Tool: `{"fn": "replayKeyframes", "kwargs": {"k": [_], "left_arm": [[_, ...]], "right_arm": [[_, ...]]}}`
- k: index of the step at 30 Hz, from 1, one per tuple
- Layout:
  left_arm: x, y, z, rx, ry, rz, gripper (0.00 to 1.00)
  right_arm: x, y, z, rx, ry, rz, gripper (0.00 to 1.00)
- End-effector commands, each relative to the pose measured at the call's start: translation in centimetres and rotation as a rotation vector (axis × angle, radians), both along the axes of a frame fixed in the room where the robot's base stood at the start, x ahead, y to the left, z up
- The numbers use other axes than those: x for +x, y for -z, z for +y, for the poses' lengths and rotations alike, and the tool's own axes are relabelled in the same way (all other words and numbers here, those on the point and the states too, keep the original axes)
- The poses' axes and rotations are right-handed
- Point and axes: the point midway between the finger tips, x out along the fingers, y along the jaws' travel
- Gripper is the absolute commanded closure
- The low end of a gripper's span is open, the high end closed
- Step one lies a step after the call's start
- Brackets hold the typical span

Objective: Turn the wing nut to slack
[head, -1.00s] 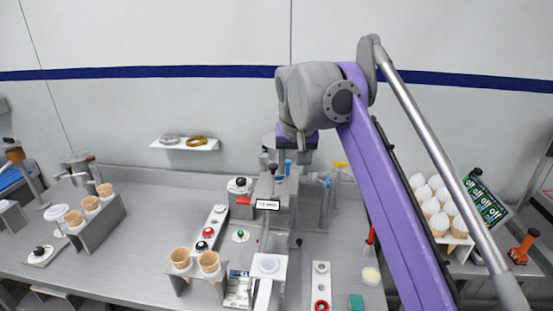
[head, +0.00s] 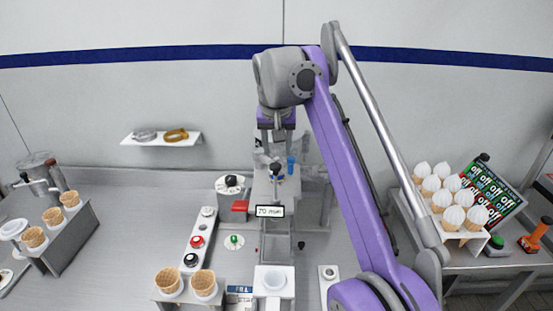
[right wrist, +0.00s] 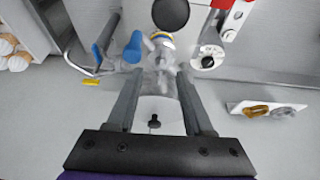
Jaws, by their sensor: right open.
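My right gripper (head: 276,138) points down behind the grey machine (head: 262,190) with the "70 mm" display. In the right wrist view its two fingers (right wrist: 157,78) are apart with nothing gripped between them. Ahead of the fingertips is a grey metal fitting (right wrist: 163,58) with a yellow and blue ring; it may carry the wing nut, but I cannot make out its wings. A white round body with a black knob (right wrist: 153,122) shows between the fingers, farther down. A blue-handled lever (right wrist: 132,48) is left of the fitting. My left gripper is out of view.
A wall shelf (head: 150,141) holds a grey and a golden ring. Cones stand in holders at left and front. A rack of white-topped cones (head: 450,205) is at right. A panel of buttons (head: 199,240) lies beside the machine. Bare counter lies left of the panel.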

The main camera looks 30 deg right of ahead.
Motion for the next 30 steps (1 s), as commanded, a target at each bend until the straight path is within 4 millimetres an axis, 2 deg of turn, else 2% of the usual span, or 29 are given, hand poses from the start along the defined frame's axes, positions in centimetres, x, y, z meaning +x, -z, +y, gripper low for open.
{"fn": "replayKeyframes", "kwargs": {"k": [1, 6, 17, 20, 26, 30], "left_arm": [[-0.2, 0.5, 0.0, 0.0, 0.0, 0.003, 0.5], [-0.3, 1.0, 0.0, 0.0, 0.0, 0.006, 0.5], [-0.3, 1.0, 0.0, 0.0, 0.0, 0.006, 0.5], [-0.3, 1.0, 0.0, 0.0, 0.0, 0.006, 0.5], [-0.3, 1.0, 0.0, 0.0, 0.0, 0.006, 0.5], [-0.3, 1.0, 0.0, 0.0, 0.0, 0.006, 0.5]], "right_arm": [[0.2, 1.1, -0.2, 0.0, 0.0, 0.001, 0.48], [0.9, 2.6, -0.5, 0.0, 0.0, 0.0, 0.48], [1.1, 3.0, -0.7, 0.0, 0.0, 0.0, 0.48], [1.1, 3.0, -0.6, 0.0, 0.0, 0.0, 0.63], [1.1, 3.0, -0.6, 0.0, 0.0, 0.0, 0.99], [1.1, 3.0, -0.6, 0.0, 0.0, 0.0, 1.0]]}}
